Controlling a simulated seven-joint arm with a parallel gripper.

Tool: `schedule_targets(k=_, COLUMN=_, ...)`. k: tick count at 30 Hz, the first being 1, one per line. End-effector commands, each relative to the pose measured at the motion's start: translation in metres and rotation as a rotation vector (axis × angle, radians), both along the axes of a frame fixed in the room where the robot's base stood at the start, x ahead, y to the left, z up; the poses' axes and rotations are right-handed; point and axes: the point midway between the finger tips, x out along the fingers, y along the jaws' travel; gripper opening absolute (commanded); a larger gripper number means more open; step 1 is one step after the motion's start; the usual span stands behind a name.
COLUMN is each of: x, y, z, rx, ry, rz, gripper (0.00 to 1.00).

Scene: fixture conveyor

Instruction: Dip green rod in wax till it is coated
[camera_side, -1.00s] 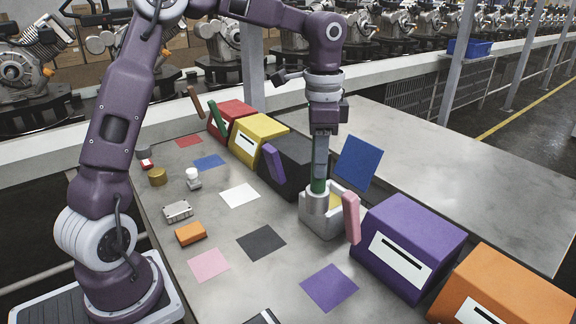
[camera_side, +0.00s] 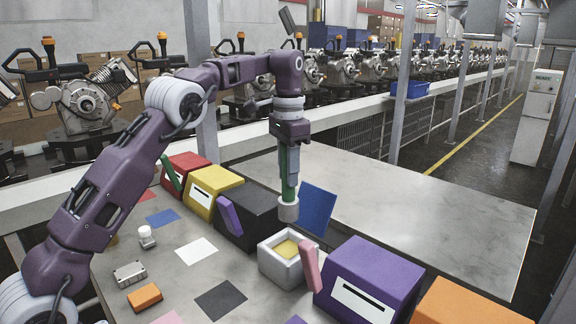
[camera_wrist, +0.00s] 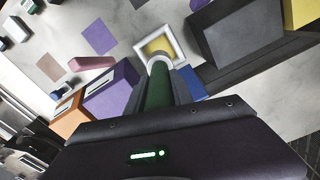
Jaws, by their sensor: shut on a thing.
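My gripper (camera_side: 290,172) is shut on the green rod (camera_side: 288,191) and holds it upright in the side view. A pale, thicker band (camera_side: 288,211) surrounds the rod's lower end. The square white pot (camera_side: 266,264) stands on the table below, with yellow wax (camera_side: 286,248) inside. The rod's tip is above the pot's rim and clear of the wax. In the wrist view the green rod (camera_wrist: 158,88) points away from my gripper, with the pale band near its far end. The pot's rim (camera_wrist: 178,40) and yellow wax (camera_wrist: 152,46) show beyond it.
A pink panel (camera_side: 310,267) stands against the pot's right side, beside a purple box (camera_side: 385,265). A blue panel (camera_side: 317,208) leans behind the pot. A black box (camera_side: 252,220) is to the left. Coloured mats and small parts lie at the front left.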

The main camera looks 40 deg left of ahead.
Motion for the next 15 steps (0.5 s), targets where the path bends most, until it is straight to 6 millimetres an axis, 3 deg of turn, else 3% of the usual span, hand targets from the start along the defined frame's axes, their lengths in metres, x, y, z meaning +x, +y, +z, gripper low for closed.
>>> schedule_targets(k=6, x=0.0, y=0.0, z=-0.022, rx=0.0, ry=0.0, rz=0.0, gripper=0.0)
schedule_targets(k=15, x=0.0, y=0.0, z=-0.022, rx=0.0, ry=-0.002, rz=0.0, gripper=0.0)
